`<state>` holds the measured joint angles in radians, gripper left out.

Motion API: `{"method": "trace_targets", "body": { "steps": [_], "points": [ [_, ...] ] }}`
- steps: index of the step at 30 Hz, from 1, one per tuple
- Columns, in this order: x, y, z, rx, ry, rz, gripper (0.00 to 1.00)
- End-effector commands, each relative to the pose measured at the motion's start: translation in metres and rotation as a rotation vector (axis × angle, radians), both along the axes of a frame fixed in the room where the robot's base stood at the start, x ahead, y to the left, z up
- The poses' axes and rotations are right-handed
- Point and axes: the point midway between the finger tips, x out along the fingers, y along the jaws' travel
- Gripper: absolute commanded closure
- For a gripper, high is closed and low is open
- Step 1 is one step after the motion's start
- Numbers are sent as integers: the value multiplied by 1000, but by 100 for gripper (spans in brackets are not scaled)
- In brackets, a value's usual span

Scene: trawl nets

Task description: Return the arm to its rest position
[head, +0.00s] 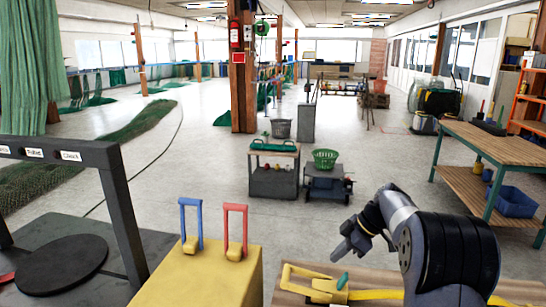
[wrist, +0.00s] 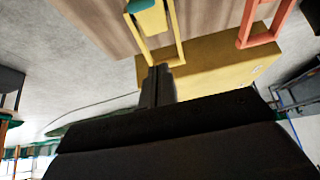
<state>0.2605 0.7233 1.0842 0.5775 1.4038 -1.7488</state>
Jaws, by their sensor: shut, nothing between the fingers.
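My gripper (head: 342,255) hangs at the end of my bent dark arm at the right of the head view, above a wooden bench top. It is shut and empty. In the wrist view its dark fingers (wrist: 157,72) are together at the picture's middle, with nothing between them. A yellow frame-shaped handle with a green part (head: 342,281) lies below the gripper on the bench. The handle also shows in the wrist view (wrist: 152,20), just beyond the fingertips. I cannot tell whether the fingers touch anything.
A yellow box (head: 200,280) carries a blue handle (head: 183,220) and a red handle (head: 244,226), left of my gripper. A dark labelled frame (head: 118,210) stands at the far left. Carts with a green basket (head: 325,158) stand ahead. A wooden workbench (head: 495,145) is right. Floor between is open.

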Motion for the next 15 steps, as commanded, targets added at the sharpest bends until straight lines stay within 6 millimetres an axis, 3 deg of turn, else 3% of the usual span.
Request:
{"method": "trace_targets", "body": {
  "steps": [5, 15],
  "points": [
    [3, 16, -32, 0, 6, 2, 100],
    [4, 34, -56, -238, 106, 11, 100]
  ]
}}
